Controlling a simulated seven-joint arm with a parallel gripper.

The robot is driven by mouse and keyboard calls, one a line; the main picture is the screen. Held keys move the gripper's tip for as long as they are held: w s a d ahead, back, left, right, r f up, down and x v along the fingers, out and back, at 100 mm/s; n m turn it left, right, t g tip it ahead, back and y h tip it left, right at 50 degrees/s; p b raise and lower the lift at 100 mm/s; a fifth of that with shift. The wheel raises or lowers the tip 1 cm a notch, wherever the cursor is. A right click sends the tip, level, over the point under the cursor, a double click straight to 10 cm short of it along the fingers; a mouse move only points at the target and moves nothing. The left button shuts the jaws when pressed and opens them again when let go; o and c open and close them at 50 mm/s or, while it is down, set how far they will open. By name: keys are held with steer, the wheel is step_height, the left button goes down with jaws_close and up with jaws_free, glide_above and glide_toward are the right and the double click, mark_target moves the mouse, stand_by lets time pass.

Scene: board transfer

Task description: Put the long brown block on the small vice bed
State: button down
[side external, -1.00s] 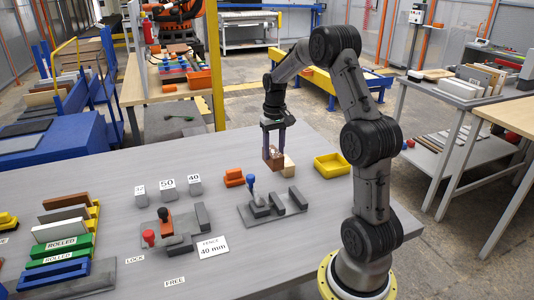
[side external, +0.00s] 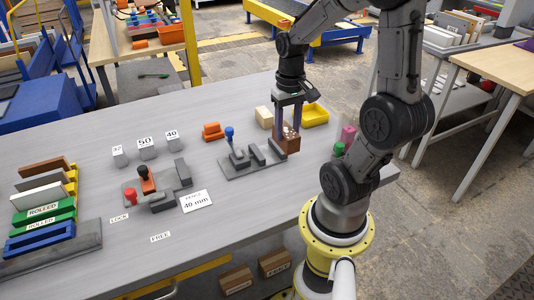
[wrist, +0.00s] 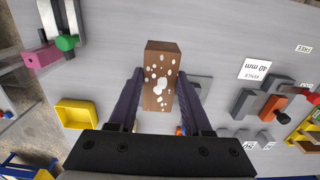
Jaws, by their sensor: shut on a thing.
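My gripper (side external: 288,125) is shut on a brown block (side external: 287,143) with white spots, which hangs upright below the fingers. In the wrist view the brown block (wrist: 161,75) sits between the two dark fingers. A second grey vice bed (side external: 160,198) with orange and red handles is farther left. I cannot tell which is the small one by size alone.
A pale block (side external: 264,117), an orange block (side external: 212,131) and a yellow tray (side external: 315,114) stand behind. Green and pink pieces (side external: 347,134) are to the right. Numbered grey blocks (side external: 147,149) and a rack of boards (side external: 42,215) are left. Bare table lies in front.

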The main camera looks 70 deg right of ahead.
steer(key=shift+s+a+r, duration=0.25)
steer(key=shift+s+a, duration=0.55)
steer(key=shift+s, duration=0.15)
steer(key=shift+r, duration=0.1)
steer(key=w+d+f, duration=0.3)
steer(key=w+d, duration=0.3)
glide_toward(268, 156)
steer(key=shift+s+f, duration=0.1)
steer(key=shift+s, duration=0.05)
steer(key=shift+d+f, duration=0.1)
steer(key=shift+f, duration=1.65)
steer(key=shift+f, duration=0.1)
steer(key=shift+c, duration=1.7)
jaws_free()
steer(key=shift+f, duration=0.1)
